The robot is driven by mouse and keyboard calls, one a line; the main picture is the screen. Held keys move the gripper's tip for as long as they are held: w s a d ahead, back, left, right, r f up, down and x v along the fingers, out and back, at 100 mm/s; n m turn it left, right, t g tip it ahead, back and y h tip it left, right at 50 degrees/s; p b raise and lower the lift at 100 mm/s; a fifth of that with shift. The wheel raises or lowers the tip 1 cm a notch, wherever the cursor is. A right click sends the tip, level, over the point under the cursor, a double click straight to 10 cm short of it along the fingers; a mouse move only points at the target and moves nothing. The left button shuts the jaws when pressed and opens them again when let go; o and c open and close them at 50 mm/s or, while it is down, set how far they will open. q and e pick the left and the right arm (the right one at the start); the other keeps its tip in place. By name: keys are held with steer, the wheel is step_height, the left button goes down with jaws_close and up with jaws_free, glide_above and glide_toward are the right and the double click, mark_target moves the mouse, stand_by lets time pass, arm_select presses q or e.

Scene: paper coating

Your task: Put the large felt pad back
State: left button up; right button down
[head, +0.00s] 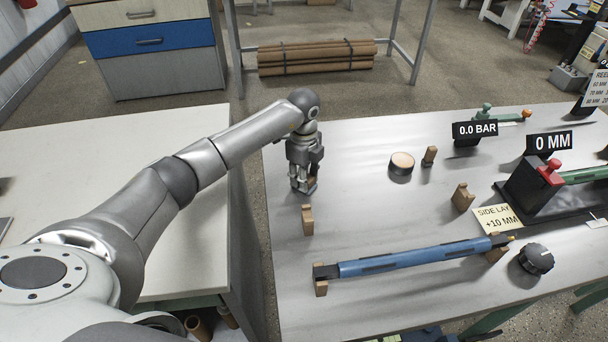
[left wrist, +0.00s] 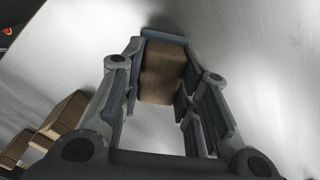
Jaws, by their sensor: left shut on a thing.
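My left gripper (head: 303,183) points down at the table's far left edge. It is shut on a small brown block (head: 311,183), mostly hidden by the fingers. In the left wrist view the brown block (left wrist: 163,72) sits between the two fingers, with a blue-grey strip across its far end. I cannot tell for sure whether this block is the large felt pad. A round dark piece with a tan top (head: 402,163) lies apart on the table. My right gripper is not in view.
A notched brown block (head: 308,220) stands just nearer than the gripper; others (head: 429,156) (head: 463,197) stand further right. A blue roller (head: 410,259) lies across the front, with a black knob (head: 536,260) beside it. The middle of the grey table (head: 370,215) is clear.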

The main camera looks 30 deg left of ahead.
arm_select(q)
steer(key=o, duration=1.1)
steer(key=shift+f, duration=0.15)
steer(key=shift+c, duration=0.2)
steer(key=shift+r, duration=0.25)
step_height(320, 180, up, 12)
steer(key=shift+b, duration=0.4)
steer(key=shift+s, duration=0.1)
